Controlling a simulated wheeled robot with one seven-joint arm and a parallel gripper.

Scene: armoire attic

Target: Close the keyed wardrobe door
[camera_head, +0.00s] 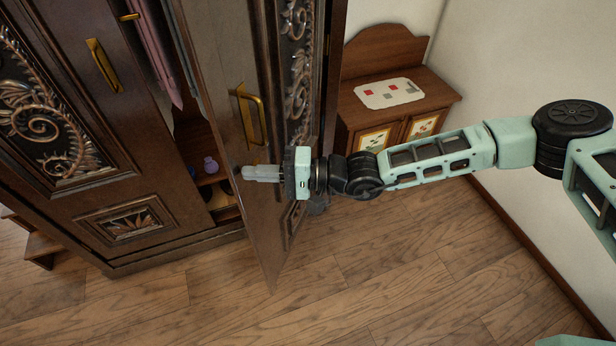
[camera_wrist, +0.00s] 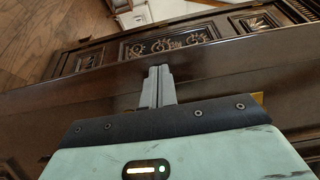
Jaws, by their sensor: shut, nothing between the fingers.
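The dark wooden wardrobe's right door (camera_head: 222,62) stands ajar, swung out from the body. Its outer face carries a brass handle (camera_head: 250,110) and a carved panel. No key can be made out clearly. My gripper (camera_head: 247,172) is shut and empty, in front of this outer face, just below the handle and near the free edge. In the wrist view, the closed fingers (camera_wrist: 158,78) point at the dark door surface (camera_wrist: 215,62). I cannot tell whether the fingertips touch it. The wardrobe's left door (camera_head: 75,160) looks closed and has its own brass handle (camera_head: 103,62).
Through the gap, hanging clothes (camera_head: 153,45) and a small purple bottle (camera_head: 210,165) on a shelf show inside. A small wooden cabinet (camera_head: 440,88) with a patterned cloth stands by the wall at the right. The plank floor (camera_head: 330,290) in front is clear.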

